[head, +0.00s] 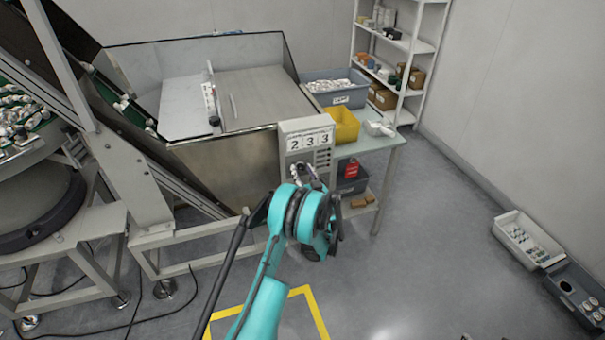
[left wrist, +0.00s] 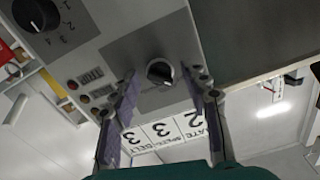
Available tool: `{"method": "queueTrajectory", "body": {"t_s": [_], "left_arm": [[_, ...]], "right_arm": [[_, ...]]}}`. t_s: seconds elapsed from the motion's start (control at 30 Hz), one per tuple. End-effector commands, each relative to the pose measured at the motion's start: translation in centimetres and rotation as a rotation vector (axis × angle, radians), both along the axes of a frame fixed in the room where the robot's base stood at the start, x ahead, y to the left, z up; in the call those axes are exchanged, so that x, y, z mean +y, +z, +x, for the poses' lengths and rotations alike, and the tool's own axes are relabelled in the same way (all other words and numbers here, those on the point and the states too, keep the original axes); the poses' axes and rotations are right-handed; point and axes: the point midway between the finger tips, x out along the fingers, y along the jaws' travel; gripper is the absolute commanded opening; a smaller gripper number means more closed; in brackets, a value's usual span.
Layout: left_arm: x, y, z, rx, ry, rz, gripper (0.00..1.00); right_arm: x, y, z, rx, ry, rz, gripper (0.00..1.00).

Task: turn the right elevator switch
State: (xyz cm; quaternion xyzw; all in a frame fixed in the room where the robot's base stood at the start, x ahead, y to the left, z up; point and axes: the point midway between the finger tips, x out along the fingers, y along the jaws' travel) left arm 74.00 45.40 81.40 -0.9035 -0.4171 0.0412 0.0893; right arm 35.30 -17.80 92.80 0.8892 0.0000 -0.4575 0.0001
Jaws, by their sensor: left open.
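The grey control box (head: 305,137) with the "2 3 3" number display stands at the front of the steel hopper. In the left wrist view, which shows the panel upside down, a black round switch knob (left wrist: 160,72) sits on a grey plate. A second black knob (left wrist: 36,14) with a numbered dial is at the upper left. My left gripper (head: 304,170) is in front of the box's lower panel. Its open fingers (left wrist: 159,88) lie either side of the first knob, with visible gaps. In the head view my arm hides the lower panel. My right gripper is not in view.
A yellow bin (head: 343,124) and a grey bin of white parts (head: 337,87) stand on the side table (head: 385,143) right of the box. The steel hopper (head: 225,165) is left of it.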

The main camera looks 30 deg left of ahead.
Motion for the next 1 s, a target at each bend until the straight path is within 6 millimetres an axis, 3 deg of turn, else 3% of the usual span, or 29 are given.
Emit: {"method": "queueTrajectory", "body": {"t_s": [0.23,0.27,0.4,0.43,1.0], "left_arm": [[0.09,0.06,0.11,0.0,-0.001,0.0,0.46],[0.08,0.05,0.11,0.0,-0.001,0.0,0.41],[0.07,0.05,0.1,0.0,-0.001,0.0,0.04],[0.07,0.05,0.1,0.0,-0.001,0.0,0.0],[0.07,0.03,0.11,0.11,-0.001,0.094,0.0]], "right_arm": [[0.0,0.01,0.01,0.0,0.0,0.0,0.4],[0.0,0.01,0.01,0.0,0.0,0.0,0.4],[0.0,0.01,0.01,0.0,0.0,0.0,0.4],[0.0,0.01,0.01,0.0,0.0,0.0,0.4],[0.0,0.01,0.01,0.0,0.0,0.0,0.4]]}}
